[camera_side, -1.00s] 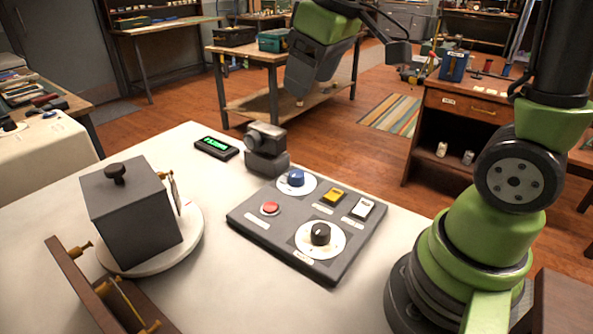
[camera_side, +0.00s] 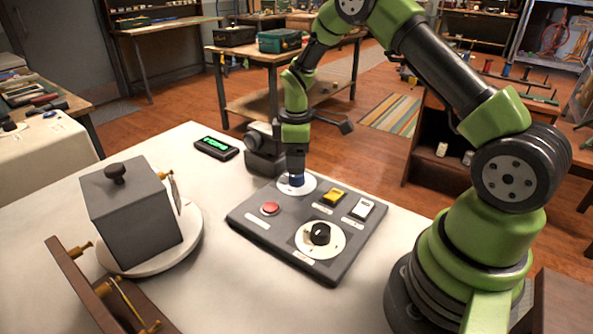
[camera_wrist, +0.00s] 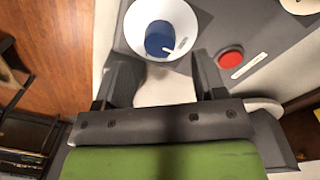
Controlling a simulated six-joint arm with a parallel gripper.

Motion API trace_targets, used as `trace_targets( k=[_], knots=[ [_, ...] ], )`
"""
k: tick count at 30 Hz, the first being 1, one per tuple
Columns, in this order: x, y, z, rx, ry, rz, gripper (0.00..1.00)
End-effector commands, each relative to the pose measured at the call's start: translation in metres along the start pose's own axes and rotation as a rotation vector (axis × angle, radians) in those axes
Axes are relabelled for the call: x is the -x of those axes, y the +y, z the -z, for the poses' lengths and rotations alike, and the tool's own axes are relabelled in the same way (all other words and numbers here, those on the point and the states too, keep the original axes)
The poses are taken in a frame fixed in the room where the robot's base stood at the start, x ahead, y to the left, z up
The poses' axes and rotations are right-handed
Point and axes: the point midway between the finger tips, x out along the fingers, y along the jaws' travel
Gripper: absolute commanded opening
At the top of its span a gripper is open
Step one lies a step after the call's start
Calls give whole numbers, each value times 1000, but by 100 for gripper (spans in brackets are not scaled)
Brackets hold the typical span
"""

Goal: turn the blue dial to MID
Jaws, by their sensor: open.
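The blue dial (camera_side: 297,181) sits on a white disc at the far corner of the grey control panel (camera_side: 258,233). In the wrist view the dial (camera_wrist: 159,38) has a white pointer mark towards its lower right; no label reads clearly. My gripper (camera_side: 297,170) points straight down over the dial in the side view and partly hides it. In the wrist view my gripper (camera_wrist: 165,78) has its fingers spread apart with nothing between them, and the dial shows just past the fingertips. I cannot tell how high the fingertips are above the panel.
The panel also bears a red button (camera_side: 270,208), a yellow switch (camera_side: 333,196), a white switch (camera_side: 362,208) and a black dial (camera_side: 320,233).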

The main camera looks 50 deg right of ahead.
Motion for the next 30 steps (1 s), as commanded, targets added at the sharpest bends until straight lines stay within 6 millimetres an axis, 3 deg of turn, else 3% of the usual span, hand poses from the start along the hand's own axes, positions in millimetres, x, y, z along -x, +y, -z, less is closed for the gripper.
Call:
trace_targets(
  k=[7, 18, 20, 25, 30],
  knots=[
    [-36, 0, 0, -2, -1, 1, 64],
    [-43, 0, 0, -3, 1, -1, 64],
    [-43, 0, 0, -3, 1, -1, 55],
    [-43, 0, 0, -3, 1, -1, 16],
    [-43, 0, 0, -6, 1, 0, 15]
  ],
)
